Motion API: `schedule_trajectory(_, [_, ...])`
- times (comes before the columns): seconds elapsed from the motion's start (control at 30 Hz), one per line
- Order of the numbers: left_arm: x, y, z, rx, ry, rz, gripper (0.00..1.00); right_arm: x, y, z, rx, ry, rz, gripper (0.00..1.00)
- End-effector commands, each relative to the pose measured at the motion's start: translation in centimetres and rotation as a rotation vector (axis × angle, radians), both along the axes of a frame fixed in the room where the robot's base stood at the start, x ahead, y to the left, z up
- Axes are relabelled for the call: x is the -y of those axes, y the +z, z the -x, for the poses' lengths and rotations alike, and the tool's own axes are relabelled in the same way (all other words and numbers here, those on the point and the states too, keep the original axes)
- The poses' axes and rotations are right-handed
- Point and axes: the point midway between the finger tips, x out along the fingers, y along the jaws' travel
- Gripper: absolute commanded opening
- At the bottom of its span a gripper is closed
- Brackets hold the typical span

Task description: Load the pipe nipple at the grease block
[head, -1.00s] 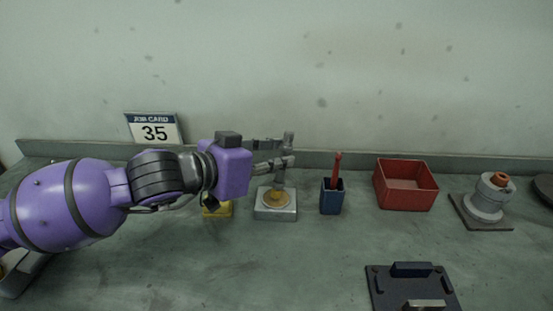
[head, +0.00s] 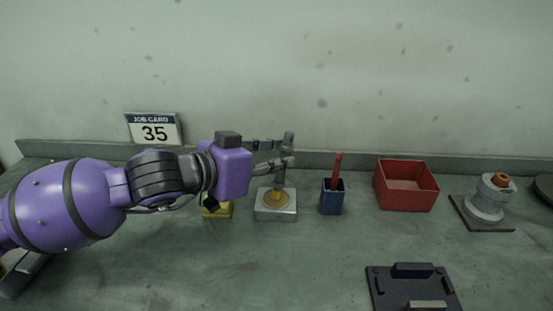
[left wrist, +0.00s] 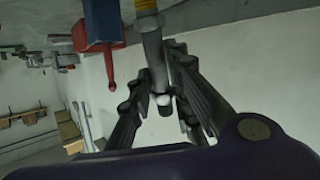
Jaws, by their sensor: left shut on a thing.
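The grease block (head: 262,213) is a pale grey block on the bench with a round tan grease patch (head: 268,200) on top. My left gripper (head: 286,152) is above it, shut on the grey pipe nipple (head: 279,180). The nipple is upright, with its lower end at the patch; whether it touches is hard to tell. In the left wrist view, the nipple (left wrist: 153,52) runs between the fingers of the left gripper (left wrist: 163,85), with a yellow-tan band at its far end. My right gripper is not in view.
A blue cup (head: 332,203) with a red-handled tool stands just right of the block. A yellow block (head: 222,211) is close on its left. Further right are a red bin (head: 405,204), a grey valve part (head: 486,203) and a dark fixture plate (head: 385,293). The front middle is clear.

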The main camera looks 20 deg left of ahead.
Motion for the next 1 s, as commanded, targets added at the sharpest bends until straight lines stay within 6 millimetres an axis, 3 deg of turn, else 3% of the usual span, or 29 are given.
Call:
schedule_trajectory(0.07, [0.0,-0.4,0.1,-0.015,0.002,-0.002,0.0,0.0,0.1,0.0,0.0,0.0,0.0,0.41])
schedule_trajectory(0.7, [0.0,5.3,0.0,0.001,0.0,-0.002,0.0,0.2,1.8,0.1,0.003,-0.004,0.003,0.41])
schedule_trajectory(1.0, [0.0,7.0,0.0,-0.001,0.0,0.0,0.0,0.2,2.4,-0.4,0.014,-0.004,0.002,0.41])
